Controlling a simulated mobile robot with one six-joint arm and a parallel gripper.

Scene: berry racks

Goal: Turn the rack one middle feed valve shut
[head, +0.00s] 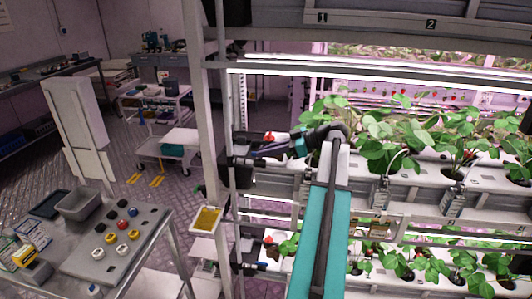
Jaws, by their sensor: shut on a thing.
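The rack one middle feed valve sits on the upright pipe at the rack's left post, at the level of the middle planted tier. Its red part (269,137) shows just above my wrist. My arm reaches up from the bottom of the head view, and its wrist points left at the valve. My gripper (252,156) is at the valve, small and dark against dark fittings, and shut on it. The fingertips and most of the handle are hidden, so I cannot tell the handle's angle. A lower valve with a red part (268,240) is on the same pipe below.
The rack post (207,130) and pipe stand close left of my gripper. Leafy plants in white channels (420,180) fill the right. A yellow card (207,219) hangs by the post. A table (150,222) with knobs and a grey bin (80,203) is front left. Carts stand behind.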

